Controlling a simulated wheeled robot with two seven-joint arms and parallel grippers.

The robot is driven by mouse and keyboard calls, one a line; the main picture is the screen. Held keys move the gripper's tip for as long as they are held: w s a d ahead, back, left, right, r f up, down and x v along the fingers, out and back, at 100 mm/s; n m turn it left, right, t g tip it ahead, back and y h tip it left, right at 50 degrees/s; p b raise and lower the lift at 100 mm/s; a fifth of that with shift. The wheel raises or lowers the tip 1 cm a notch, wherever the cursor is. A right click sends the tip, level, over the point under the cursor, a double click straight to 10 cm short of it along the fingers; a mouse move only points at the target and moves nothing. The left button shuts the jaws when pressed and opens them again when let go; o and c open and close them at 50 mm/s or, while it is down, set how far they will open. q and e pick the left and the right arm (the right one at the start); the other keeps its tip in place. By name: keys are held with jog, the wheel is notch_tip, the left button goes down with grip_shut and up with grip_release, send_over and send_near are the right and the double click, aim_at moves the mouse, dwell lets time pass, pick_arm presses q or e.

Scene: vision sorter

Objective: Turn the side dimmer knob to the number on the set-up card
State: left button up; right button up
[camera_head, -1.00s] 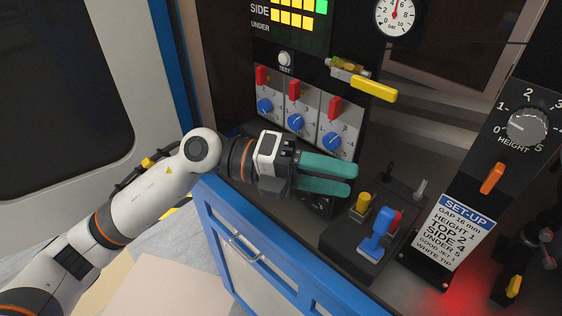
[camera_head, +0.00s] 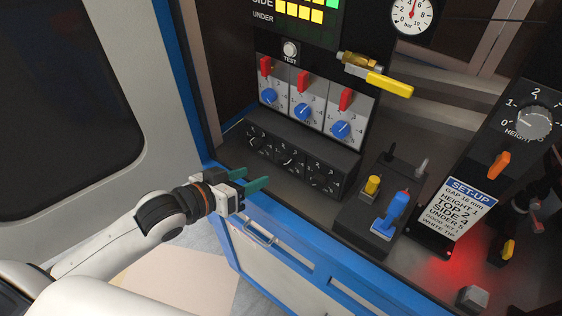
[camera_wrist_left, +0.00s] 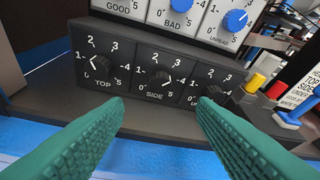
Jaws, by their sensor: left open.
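The side dimmer knob (camera_wrist_left: 159,79) is the middle of three black knobs on the low black dimmer box (camera_wrist_left: 62,53). The numbers 0 to 5 ring it, with SIDE below. Its white mark is too small to read surely. In the head view the side knob (camera_head: 290,158) shows uncovered. The set-up card (camera_head: 466,204) reads TOP 2, SIDE 4, UNDER 5. My left gripper (camera_head: 270,178) is open and empty, in front of the box and apart from it. In the wrist view its green fingers (camera_wrist_left: 160,108) spread below the side knob. My right gripper is out of view.
The top knob (camera_wrist_left: 99,66) and under knob (camera_wrist_left: 212,94) flank the side knob. Blue knobs (camera_head: 303,111) and red switches sit above. A blue-handled lever (camera_head: 394,212) and yellow button (camera_head: 372,186) stand to the right. A blue cabinet edge (camera_head: 310,234) runs below.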

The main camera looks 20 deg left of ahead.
aim_at(283, 164)
pick_arm(q)
jog(key=p+x, duration=0.1)
jog(key=x, duration=0.8)
jog(key=shift+w+r, duration=0.1)
jog(key=shift+w, duration=0.05)
jog(key=shift+w+d+f, duration=0.2)
jog(key=shift+w+d, duration=0.05)
jog(key=shift+w, duration=0.15)
